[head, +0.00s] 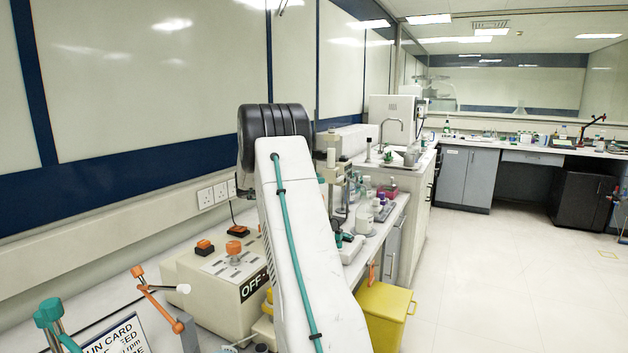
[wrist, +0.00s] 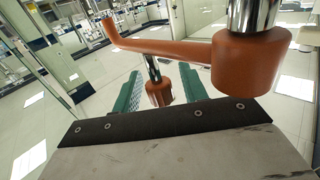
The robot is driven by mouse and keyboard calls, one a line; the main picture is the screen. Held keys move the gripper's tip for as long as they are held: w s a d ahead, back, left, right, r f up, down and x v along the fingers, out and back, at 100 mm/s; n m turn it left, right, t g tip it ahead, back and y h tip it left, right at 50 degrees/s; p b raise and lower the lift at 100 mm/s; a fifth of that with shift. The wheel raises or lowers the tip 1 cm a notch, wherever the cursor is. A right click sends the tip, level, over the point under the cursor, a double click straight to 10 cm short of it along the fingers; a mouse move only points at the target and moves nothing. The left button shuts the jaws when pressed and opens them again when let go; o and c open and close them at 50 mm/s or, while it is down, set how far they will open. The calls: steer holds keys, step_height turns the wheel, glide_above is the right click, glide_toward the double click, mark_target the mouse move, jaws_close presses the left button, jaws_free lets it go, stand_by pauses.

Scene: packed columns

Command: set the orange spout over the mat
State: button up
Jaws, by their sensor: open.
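The orange spout (wrist: 180,50) crosses the upper part of the wrist view, with a thick round hub (wrist: 250,62) on a chrome post at right and a downturned end at left. My gripper (wrist: 158,82) has its teal jaws apart. A small orange cylinder (wrist: 158,94) on a chrome stem shows between them; I cannot tell whether the jaws touch it. My gripper is not visible there. I cannot make out the mat in either view.
A beige box with an orange knob (head: 235,248) and an OFF label stands on the left bench. A white card (head: 118,340) and a teal-topped post (head: 50,312) are at lower left. A yellow bin (head: 385,312) stands on the floor; floor to its right is clear.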

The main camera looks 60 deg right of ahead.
steer(key=v, duration=0.7)
steer(key=shift+w+a, duration=0.2)
steer(key=shift+w, duration=0.05)
steer(key=shift+r, duration=0.1)
